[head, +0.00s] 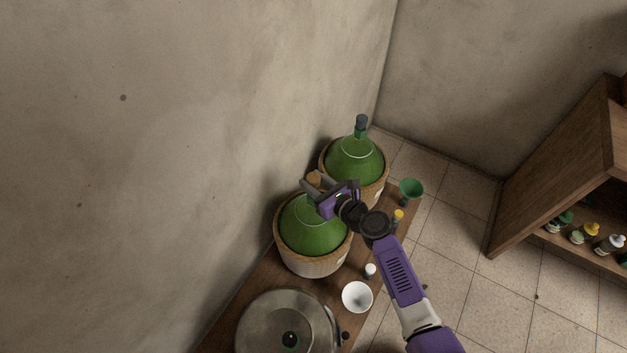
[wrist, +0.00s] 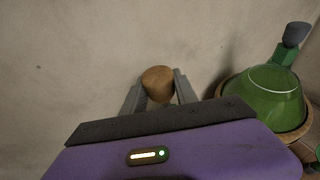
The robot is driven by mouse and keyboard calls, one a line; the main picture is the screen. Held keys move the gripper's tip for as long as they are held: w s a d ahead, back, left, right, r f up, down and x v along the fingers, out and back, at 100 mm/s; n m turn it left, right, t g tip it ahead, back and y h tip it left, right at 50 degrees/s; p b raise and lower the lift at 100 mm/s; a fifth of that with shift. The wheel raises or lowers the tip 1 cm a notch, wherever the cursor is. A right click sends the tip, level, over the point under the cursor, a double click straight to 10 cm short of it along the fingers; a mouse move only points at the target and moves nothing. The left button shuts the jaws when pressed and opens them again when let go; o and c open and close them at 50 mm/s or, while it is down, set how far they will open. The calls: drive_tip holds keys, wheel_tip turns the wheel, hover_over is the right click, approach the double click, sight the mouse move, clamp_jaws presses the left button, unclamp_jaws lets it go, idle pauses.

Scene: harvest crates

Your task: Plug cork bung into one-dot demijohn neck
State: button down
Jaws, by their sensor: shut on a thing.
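My gripper (head: 313,182) is shut on the cork bung (head: 314,177), a short brown plug. In the wrist view the cork bung (wrist: 159,83) sits between the two grey fingertips. In the head view my gripper is over the top of the nearer green demijohn (head: 312,228), which stands in a basket. Its neck is hidden behind my gripper, so I cannot tell whether the cork touches it. The farther green demijohn (head: 355,163) has a dark stopper (head: 361,122) in its neck; it also shows in the wrist view (wrist: 268,95). I cannot make out dots on either.
The demijohns stand on a wooden bench against the wall. A round metal lid or pot (head: 287,318), a white bowl (head: 357,297), a small white bottle (head: 370,270), a yellow-capped bottle (head: 398,215) and a green funnel (head: 410,189) share it. A wooden shelf (head: 553,170) with bottles stands right.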

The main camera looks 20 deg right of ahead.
drive_tip(key=shift+f+b, duration=1.7)
drive_tip(key=shift+f, duration=0.25)
drive_tip(key=c, duration=0.9)
unclamp_jaws()
drive_tip(key=shift+s+r, duration=0.1)
drive_tip(key=p+v, duration=0.1)
drive_tip(key=v, duration=0.6)
drive_tip(key=shift+s+d+r, duration=0.1)
drive_tip(key=shift+s+d, duration=0.05)
drive_tip(key=shift+s, duration=0.1)
